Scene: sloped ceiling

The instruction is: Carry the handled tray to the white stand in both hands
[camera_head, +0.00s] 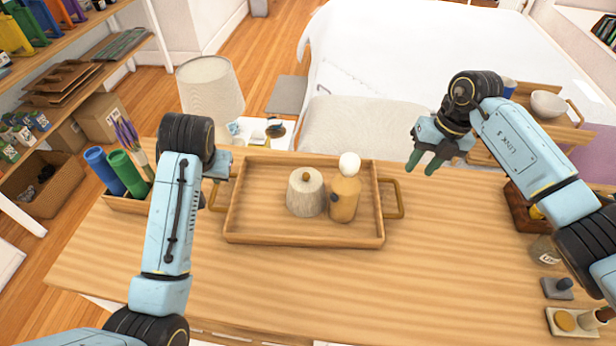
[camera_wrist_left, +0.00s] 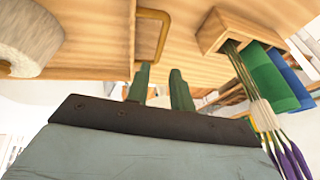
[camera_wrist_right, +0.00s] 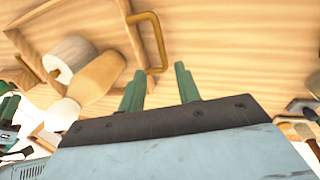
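The wooden handled tray (camera_head: 270,232) lies on the wooden table, with a brass handle at each end. A pale round container with a knob (camera_head: 305,193) and a tan bottle with a white round top (camera_head: 344,195) stand in it. My left gripper (camera_wrist_left: 159,70) is open and empty beside the left handle (camera_wrist_left: 152,38); its forearm partly hides it in the head view. My right gripper (camera_head: 424,163) is open and empty, above and behind the right handle (camera_head: 399,200). A white surface with small items (camera_head: 258,131) shows behind the table; I cannot tell whether it is the white stand.
A box with blue and green rolls (camera_head: 117,172) stands at the table's left end. Jars and small items (camera_head: 566,322) are at its right. A lamp (camera_head: 210,88), a white bed (camera_head: 400,50) and a shelf with a white bowl (camera_head: 548,104) are behind. The table front is clear.

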